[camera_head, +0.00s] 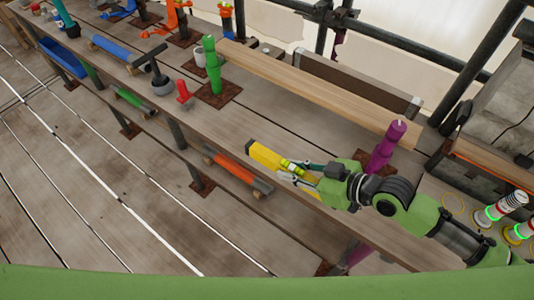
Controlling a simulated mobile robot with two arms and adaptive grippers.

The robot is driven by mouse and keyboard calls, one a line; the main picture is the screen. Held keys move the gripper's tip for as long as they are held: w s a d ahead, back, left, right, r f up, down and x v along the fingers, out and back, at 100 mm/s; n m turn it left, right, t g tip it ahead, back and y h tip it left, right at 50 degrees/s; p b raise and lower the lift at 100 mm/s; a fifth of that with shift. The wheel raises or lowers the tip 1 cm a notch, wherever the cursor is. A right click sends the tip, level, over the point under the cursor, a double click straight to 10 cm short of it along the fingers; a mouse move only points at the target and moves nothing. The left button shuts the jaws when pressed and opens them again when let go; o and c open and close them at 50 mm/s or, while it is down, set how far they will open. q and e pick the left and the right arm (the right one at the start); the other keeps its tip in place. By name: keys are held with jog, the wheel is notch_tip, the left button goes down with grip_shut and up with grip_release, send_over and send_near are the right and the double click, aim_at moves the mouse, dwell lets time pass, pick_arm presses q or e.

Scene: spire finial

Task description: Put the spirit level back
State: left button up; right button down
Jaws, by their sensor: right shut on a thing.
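The yellow bar that looks like the spirit level (263,154) is in the head view, near the middle, over the front edge of the long wooden bench. My right gripper (291,169) is shut on it, and the gripper's fingers hide part of the bar. More yellow shows beyond the gripper, near its lower side. I cannot tell whether the bar touches the bench or is held above it. My left gripper is not in view.
A long wooden plank (310,85) lies on the bench behind my right gripper. A purple post (385,146), a green post (213,65) and a red piece (183,92) stand on the bench. An orange cylinder (237,168) lies below the bench's front edge.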

jog(key=w+f+b, duration=0.3)
jog(key=w+b, duration=0.1)
jog(key=w+a+f+b, duration=0.1)
jog(key=w+f+b, duration=0.1)
jog(key=w+b, duration=0.2)
jog(key=w+a+f+b, duration=0.1)
jog(key=w+f+b, duration=0.2)
jog(key=w+b, duration=0.1)
jog(key=shift+a+f+b, duration=0.15)
jog(key=shift+f+b, duration=0.2)
jog(key=shift+b, duration=0.5)
jog(key=shift+w+f+b, duration=0.25)
jog(key=shift+w+b, duration=0.05)
jog(key=shift+w, duration=0.15)
jog(key=shift+w+a+f+b, duration=0.1)
jog(key=shift+w+f+b, duration=0.05)
jog(key=shift+f+b, duration=0.25)
jog(key=f+b, duration=0.3)
jog(key=shift+w, duration=0.2)
jog(key=shift+f, duration=0.25)
jog(key=c, duration=1.8)
grip_release()
